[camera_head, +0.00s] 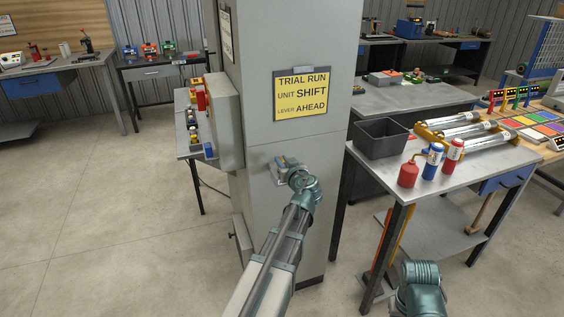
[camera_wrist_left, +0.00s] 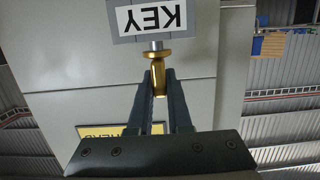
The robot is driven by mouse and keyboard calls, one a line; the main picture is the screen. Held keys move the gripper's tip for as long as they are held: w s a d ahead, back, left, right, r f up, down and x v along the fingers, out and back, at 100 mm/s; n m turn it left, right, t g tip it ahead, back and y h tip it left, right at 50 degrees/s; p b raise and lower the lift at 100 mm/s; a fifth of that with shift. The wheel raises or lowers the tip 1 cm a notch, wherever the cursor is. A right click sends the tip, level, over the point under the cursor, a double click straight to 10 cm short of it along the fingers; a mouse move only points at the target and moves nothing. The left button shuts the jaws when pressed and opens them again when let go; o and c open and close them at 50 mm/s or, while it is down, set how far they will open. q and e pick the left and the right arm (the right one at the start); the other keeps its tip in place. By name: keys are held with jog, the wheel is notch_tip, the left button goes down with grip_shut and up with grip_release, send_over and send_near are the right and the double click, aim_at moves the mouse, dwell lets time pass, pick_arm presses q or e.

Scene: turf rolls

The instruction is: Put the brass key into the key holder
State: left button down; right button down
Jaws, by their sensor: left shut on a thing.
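The brass key (camera_wrist_left: 158,72) stands between the fingers of my left gripper (camera_wrist_left: 158,84) in the left wrist view, and the gripper is shut on it. A grey holder plate with a white KEY label (camera_wrist_left: 152,17), upside down in this view, is on the pillar face. A short grey metal piece (camera_wrist_left: 155,46) below the label meets the brass part; how far the key sits in it I cannot tell. In the head view my left gripper (camera_head: 283,166) is against the pillar, and the key is too small to make out.
The grey pillar (camera_head: 300,150) carries a yellow sign (camera_head: 301,95) above my left gripper. A workbench (camera_head: 450,165) to the right holds a dark bin (camera_head: 381,138), a red can (camera_head: 408,172) and glass tubes. Open floor (camera_head: 100,220) lies to the left.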

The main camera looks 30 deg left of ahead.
pick_arm(q)
jog(key=shift+f+b, duration=0.4)
jog(key=shift+f, duration=0.05)
jog(key=c, duration=0.8)
grip_release()
jog(key=shift+o, duration=0.2)
jog(key=p+v, duration=0.2)
jog(key=v, duration=1.1)
jog(key=shift+s+d+r+p, duration=0.2)
jog(key=shift+s+d+p, duration=0.1)
jog(key=shift+p, duration=0.1)
jog(key=s+d+f+m+g+h, duration=0.3)
jog(key=s+d+f+m, duration=0.1)
jog(key=d, duration=0.5)
jog(key=s+d+f+m+g+h, duration=0.4)
jog(key=s+d+f+m, duration=0.1)
jog(key=s+d+f, duration=0.2)
jog(key=s+d+f+m+g+h+p, duration=0.1)
jog(key=s+d+f+m+g+h, duration=0.2)
jog(key=s+d, duration=0.4)
jog(key=d+f+m+h, duration=0.1)
jog(key=d+f, duration=0.1)
jog(key=d, duration=0.1)
jog(key=shift+s+d+f+m, duration=0.2)
jog(key=shift+s+d+m, duration=0.1)
jog(key=shift+d+m, duration=0.1)
